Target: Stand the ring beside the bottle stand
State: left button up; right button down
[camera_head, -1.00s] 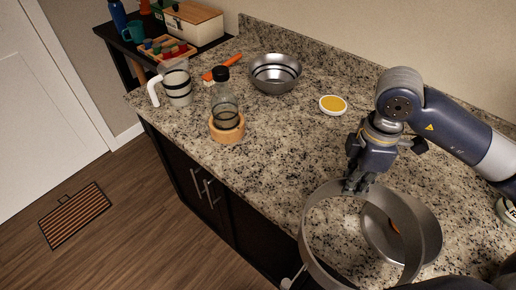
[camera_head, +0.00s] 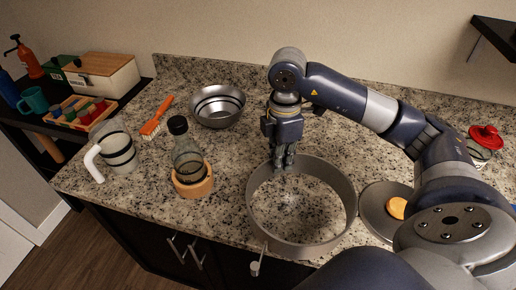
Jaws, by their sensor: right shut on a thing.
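The ring (camera_head: 325,172) is a wide, thin-walled grey metal hoop over the right-middle part of the granite counter. My right gripper (camera_head: 284,162) points down and is shut on its far rim. I cannot tell whether the ring's near edge touches the counter. The bottle stand (camera_head: 193,187) is a round wooden holder to the left of the ring, with a clear gap between them. A clear bottle (camera_head: 187,152) with a black cap stands upright in it. My left gripper is not in view.
A white-handled pitcher (camera_head: 118,152), an orange brush (camera_head: 155,118) and a steel bowl (camera_head: 218,107) stand left and behind. A round metal dish (camera_head: 376,212) with an orange-yellow piece is right of the ring. A red-lidded jar (camera_head: 485,138) is at far right. Counter between stand and ring is bare.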

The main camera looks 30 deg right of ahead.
jog(key=w+p, duration=0.1)
jog(key=w, duration=0.2)
jog(key=w+p, duration=0.1)
jog(key=w, duration=0.6)
jog(key=shift+w+d+f+p, duration=0.1)
jog(key=shift+d+f+p, duration=0.05)
jog(key=shift+f+p, duration=0.25)
jog(key=shift+w+f, duration=0.1)
jog(key=shift+w, duration=0.05)
notch_tip(320, 180, down, 3)
jog(key=shift+r+p, duration=0.15)
jog(key=shift+p, duration=0.65)
jog(key=shift+f, duration=0.4)
jog(key=shift+f, duration=0.15)
jog(key=c, duration=1.7)
grip_release()
